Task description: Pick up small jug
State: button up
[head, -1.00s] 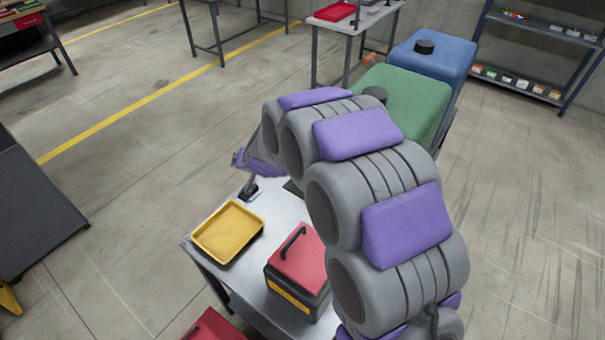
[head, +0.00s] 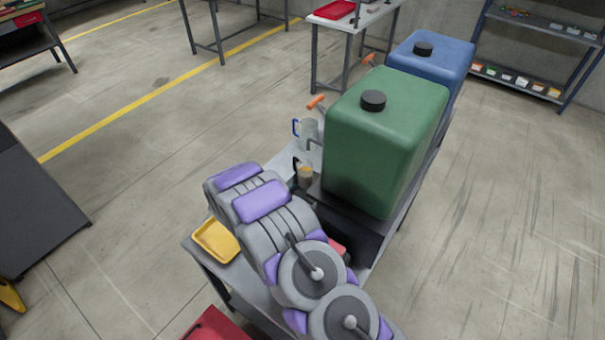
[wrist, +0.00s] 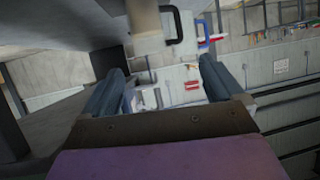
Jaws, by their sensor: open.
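A small jug (head: 305,176) with a black handle and tan contents stands on the bench beside the green canister. In the wrist view what looks like this jug (wrist: 146,22) is at the top centre, with its black handle to its right. A larger clear jug (head: 309,131) with a blue handle stands behind it. My gripper (wrist: 162,85) is open in the wrist view, its two fingers apart with nothing held between them. The small jug is beyond the fingertips, apart from them. In the head view my gripper is hidden behind my arm.
A green canister (head: 385,140) stands close to the right of the jugs, with a blue canister (head: 435,62) behind it. A yellow tray (head: 213,240) lies at the bench's left end. An orange-handled tap (head: 316,102) is near the larger jug.

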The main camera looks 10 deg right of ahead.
aim_at(301, 174)
jog(key=shift+h, duration=0.5)
jog(key=x, duration=0.3)
jog(key=s+f+x, duration=0.1)
jog(key=x, duration=0.3)
jog(key=d+b+x, duration=0.1)
jog(key=x, duration=0.3)
jog(key=shift+s+d+f, duration=0.1)
jog(key=shift+f, duration=0.1)
jog(key=shift+w+d+f, duration=0.25)
jog(key=shift+w+d, duration=0.1)
jog(key=shift+w, duration=0.25)
jog(key=x, duration=0.2)
jog(key=f+x, duration=0.1)
jog(key=x, duration=0.1)
jog(key=shift+s+a+r, duration=0.1)
jog(key=shift+s+a, duration=0.05)
jog(key=shift+w+d+b, duration=0.3)
jog(key=shift+w+d, duration=0.05)
